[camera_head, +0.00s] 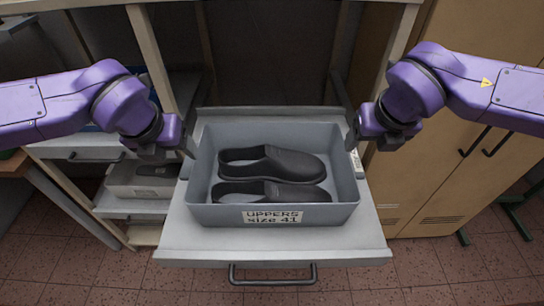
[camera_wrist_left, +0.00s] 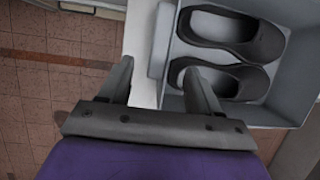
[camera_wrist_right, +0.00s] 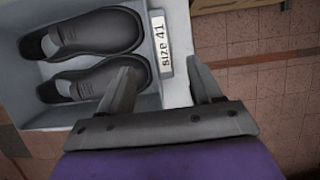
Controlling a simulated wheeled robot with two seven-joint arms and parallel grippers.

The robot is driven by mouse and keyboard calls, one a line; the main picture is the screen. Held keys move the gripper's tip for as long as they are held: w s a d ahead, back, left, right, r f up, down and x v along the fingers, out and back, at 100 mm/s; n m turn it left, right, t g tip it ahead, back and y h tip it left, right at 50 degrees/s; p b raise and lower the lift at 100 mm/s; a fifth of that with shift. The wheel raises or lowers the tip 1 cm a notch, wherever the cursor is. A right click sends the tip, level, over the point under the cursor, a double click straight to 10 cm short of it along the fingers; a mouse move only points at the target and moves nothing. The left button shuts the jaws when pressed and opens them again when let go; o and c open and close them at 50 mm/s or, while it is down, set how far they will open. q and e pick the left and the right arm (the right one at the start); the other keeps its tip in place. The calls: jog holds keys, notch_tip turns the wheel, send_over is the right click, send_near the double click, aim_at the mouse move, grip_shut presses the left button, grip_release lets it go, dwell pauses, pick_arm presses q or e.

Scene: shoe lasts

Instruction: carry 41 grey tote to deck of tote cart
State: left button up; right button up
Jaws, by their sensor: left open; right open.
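The grey tote (camera_head: 205,213) labelled "UPPERS size 41" holds two dark shoes (camera_head: 285,163) and sits on a pulled-out light grey shelf. My left gripper (camera_head: 188,150) is open at the tote's left side. In the left wrist view its fingers (camera_wrist_left: 160,78) appear either side of the tote's wall, one overlapping a shoe. My right gripper (camera_head: 354,142) is open at the tote's right side. In the right wrist view its fingers (camera_wrist_right: 163,78) appear either side of the wall bearing a "size 41" label (camera_wrist_right: 161,44). Contact cannot be told. I cannot identify the tote cart.
The pulled-out shelf (camera_head: 272,244) has a dark front handle (camera_head: 272,275). A wooden rack post (camera_head: 150,60) stands at left, with another grey bin (camera_head: 140,182) low beside it. Tan cabinets (camera_head: 430,170) stand at right. Tiled floor (camera_head: 440,265) shows in front.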

aim_at(189, 163)
pick_arm(q)
jog(key=shift+w+r, duration=0.1)
jog(key=shift+w, duration=0.1)
pick_arm(e)
jog(key=shift+w+r, duration=0.1)
jog(key=shift+w, duration=0.15)
pick_arm(q)
jog(key=shift+s+r, duration=0.15)
jog(key=shift+s, duration=0.35)
pick_arm(e)
jog(key=shift+s+r, duration=0.2)
jog(key=shift+s, duration=0.35)
jog(key=shift+f, duration=0.15)
pick_arm(q)
jog(key=x, duration=1.1)
jog(key=shift+w+r, duration=0.15)
jog(key=shift+w, duration=0.05)
pick_arm(e)
jog(key=x, duration=1)
jog(key=shift+w+f, duration=0.2)
jog(key=shift+w, duration=0.2)
pick_arm(q)
jog(key=shift+s, duration=0.1)
pick_arm(e)
jog(key=shift+s, duration=0.1)
